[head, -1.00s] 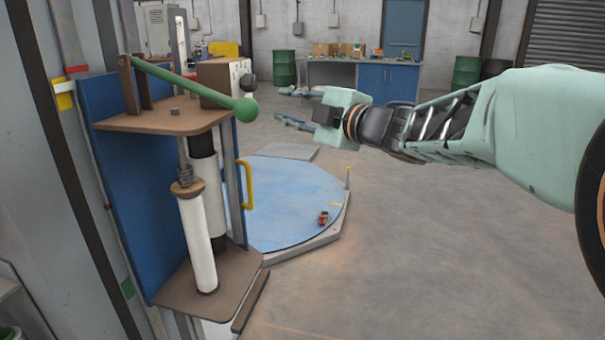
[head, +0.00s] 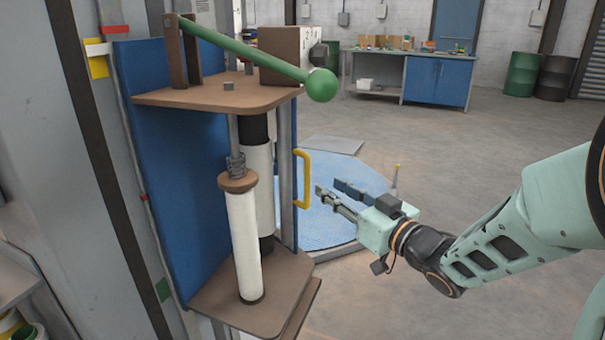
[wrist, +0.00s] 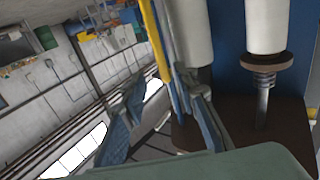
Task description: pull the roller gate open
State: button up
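A yellow handle (head: 304,178) is fixed to a grey upright post (head: 286,190) at the right side of the sack filler, beside its white cylinders (head: 243,240). I take this to be the roller gate's handle; the gate panel itself is not clear. My gripper (head: 327,188) is open and empty, its fingers pointing left, a little right of the handle. In the wrist view the handle (wrist: 156,45) runs past the fingertips of my gripper (wrist: 165,95), nearer the right finger. I cannot tell whether they touch.
A green lever with a ball end (head: 321,85) juts right above the handle. Brown shelves (head: 215,98) bound the filler above and below. A blue round platform (head: 335,217) lies behind my gripper. The floor to the right is open, with a blue workbench (head: 437,80) far back.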

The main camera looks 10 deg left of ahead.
aim_at(309, 174)
jog(key=b+x, duration=0.2)
jog(key=x, duration=0.7)
jog(key=shift+w+a, duration=0.25)
jog(key=shift+a, duration=0.1)
grip_shut()
